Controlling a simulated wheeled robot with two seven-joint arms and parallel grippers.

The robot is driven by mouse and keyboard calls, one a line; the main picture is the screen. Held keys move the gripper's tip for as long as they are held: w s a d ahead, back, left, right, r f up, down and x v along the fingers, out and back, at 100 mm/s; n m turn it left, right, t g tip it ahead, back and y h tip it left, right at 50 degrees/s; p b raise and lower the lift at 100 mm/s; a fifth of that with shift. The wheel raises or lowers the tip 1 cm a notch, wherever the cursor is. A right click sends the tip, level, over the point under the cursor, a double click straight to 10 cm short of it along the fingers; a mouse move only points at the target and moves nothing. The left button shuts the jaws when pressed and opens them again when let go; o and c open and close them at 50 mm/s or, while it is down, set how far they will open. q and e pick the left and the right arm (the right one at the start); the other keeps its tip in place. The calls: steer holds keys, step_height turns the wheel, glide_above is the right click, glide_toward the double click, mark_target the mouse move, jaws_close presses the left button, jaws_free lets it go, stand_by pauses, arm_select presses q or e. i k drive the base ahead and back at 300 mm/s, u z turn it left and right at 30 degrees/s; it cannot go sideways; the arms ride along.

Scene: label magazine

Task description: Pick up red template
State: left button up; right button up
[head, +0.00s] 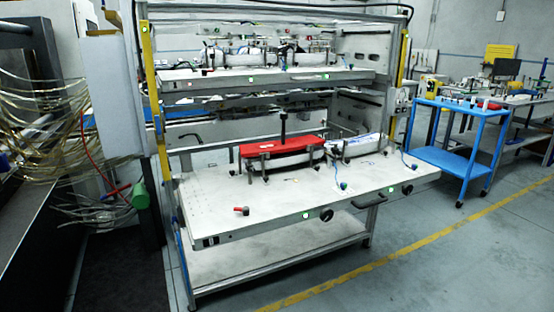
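The red template (284,145) is a long flat red piece with a dark upright handle (283,125) standing from its middle. It lies across a fixture on the lower table (400,181) of the metal rack. Short posts stand along its front edge, and a pale part shows below it. Neither of my grippers is in the head view.
A white-topped part (355,145) sits right of the template. A red-handled clamp (241,210) and black knobs (326,215) are at the table front. An upper shelf (230,83) hangs above. A blue cart (440,160) stands right. The floor in front is clear.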

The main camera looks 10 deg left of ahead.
mark_target(292, 144)
steer(key=u, duration=1.25)
steer(key=i, duration=0.9)
steer(key=z, duration=0.3)
